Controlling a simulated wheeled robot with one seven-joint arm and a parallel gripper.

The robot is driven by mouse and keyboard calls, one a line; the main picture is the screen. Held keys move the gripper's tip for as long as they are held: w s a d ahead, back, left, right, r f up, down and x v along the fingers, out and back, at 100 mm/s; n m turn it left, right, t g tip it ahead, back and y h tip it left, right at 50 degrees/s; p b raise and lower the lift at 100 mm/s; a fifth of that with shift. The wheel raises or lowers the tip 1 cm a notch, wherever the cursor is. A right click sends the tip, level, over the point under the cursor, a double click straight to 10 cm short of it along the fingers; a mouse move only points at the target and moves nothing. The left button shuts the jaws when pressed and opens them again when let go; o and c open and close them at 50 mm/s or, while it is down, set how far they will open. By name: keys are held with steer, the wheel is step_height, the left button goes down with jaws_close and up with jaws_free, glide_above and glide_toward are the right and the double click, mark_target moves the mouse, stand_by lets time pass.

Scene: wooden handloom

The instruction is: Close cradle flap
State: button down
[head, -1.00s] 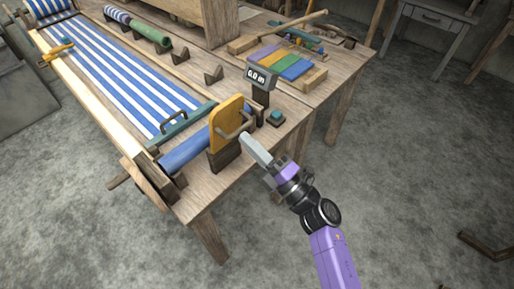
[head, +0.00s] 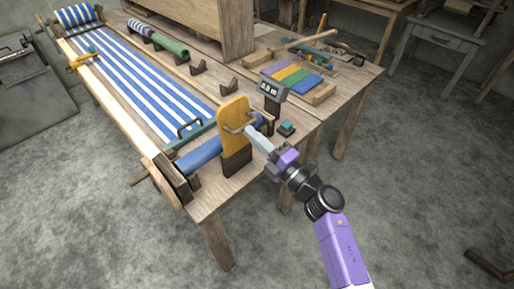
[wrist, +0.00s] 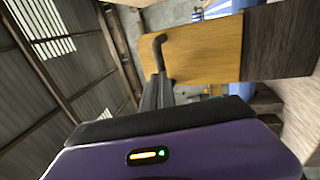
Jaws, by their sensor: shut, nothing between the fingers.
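The cradle flap (head: 233,127) is a yellow-orange upright plate with a bent handle (head: 240,123), standing on a dark block (head: 236,160) at the table's front corner. In the wrist view the flap (wrist: 205,52) lies across the upper middle, with its dark handle (wrist: 161,52) at its left end. My gripper (head: 252,134) is shut and empty. Its fingertips are at the flap's handle; in the wrist view the fingers (wrist: 158,88) reach up to the handle and seem to touch it. A blue roll (head: 198,155) lies behind the flap.
A small display (head: 272,87) on a post and a teal button (head: 287,128) stand right of the flap. Blue-and-white striped cloth (head: 150,75) stretches along the loom. The floor in front is clear.

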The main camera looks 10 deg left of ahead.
mark_target(232, 115)
steer(key=x, duration=0.2)
steer(key=b+x, duration=0.1)
steer(key=x, duration=0.2)
steer(key=b+x, duration=0.1)
steer(key=x, duration=0.1)
steer(key=shift+w+a+r, duration=0.1)
steer(key=shift+a+r, duration=0.15)
steer(key=shift+r, duration=0.2)
steer(key=shift+x, duration=0.8)
steer(key=shift+w+a+f, duration=0.1)
steer(key=shift+w+a, duration=0.15)
steer(key=shift+w, duration=0.1)
steer(key=shift+w+a+f+g+h, duration=0.15)
steer(key=shift+w+a+g+h, duration=0.25)
steer(key=shift+a+h, duration=0.1)
steer(key=w+a+f+g+h+p, duration=0.2)
steer(key=w+a+f, duration=0.2)
steer(key=a+f, duration=0.1)
steer(key=shift+w+a+h, duration=0.3)
steer(key=shift+w+a, duration=0.1)
steer(key=shift+a, duration=0.3)
